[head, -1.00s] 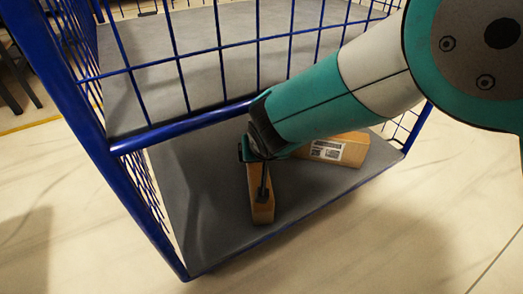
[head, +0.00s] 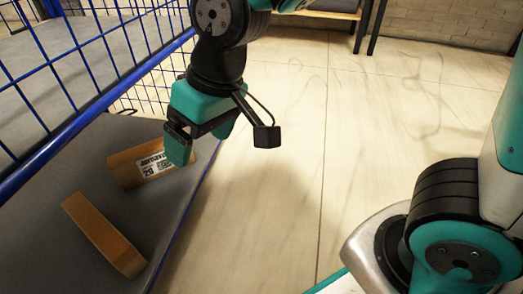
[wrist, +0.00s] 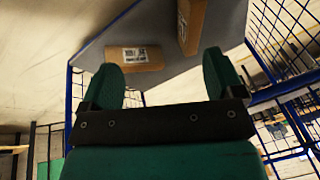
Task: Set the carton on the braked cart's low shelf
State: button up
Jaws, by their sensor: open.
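Two brown cartons rest on the cart's grey low shelf (head: 190,215). The two are apart. My gripper (head: 200,140) is open and empty. In the head view it overlaps the labelled carton's right end, but the wrist view shows both cartons beyond the fingertips (wrist: 162,75).
The cart's blue wire side (head: 75,85) and rail (head: 60,140) rise over the shelf, with an upper grey deck behind. Pale floor (head: 290,190) is open to the right of the cart. A bench (head: 330,14) stands at the back.

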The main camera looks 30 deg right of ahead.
jog(key=s+d+r+n+g, duration=0.1)
jog(key=s+d+r, duration=0.1)
jog(key=s+d, duration=0.4)
jog(key=s, duration=0.4)
jog(key=shift+s+d+y, duration=0.15)
jog(key=shift+d+y, duration=0.15)
jog(key=shift+d, duration=0.05)
jog(key=shift+r, duration=0.15)
notch_tip(320, 180, up, 50)
jog(key=p, duration=5)
